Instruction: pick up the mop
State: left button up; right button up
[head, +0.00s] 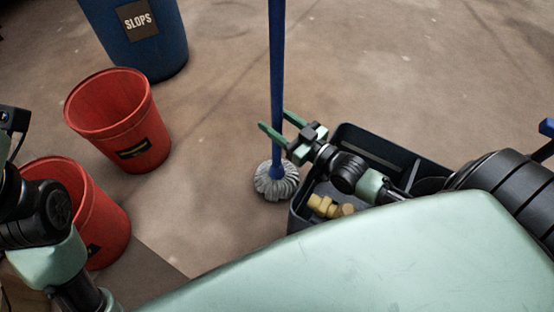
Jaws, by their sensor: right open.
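The mop has a blue handle (277,60) that stands close to upright in the middle of the head view. Its grey string head (276,182) rests on the floor. My right gripper (271,117) is open, with its two green fingers at the lower part of the handle. The handle appears to lie between the fingertips, which are not closed on it. Whether a finger touches it I cannot tell. Part of my left arm shows at the left edge, but its gripper is not visible.
A dark caddy (398,157) with yellowish items (325,206) stands right of the mop head, under my right arm. Two red buckets (130,125) (92,215) stand at left. A blue bin labelled SLOPS (168,55) stands behind them. The floor behind the mop is clear.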

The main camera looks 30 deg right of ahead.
grip_shut()
dwell(1.3)
jog(key=shift+r, duration=0.1)
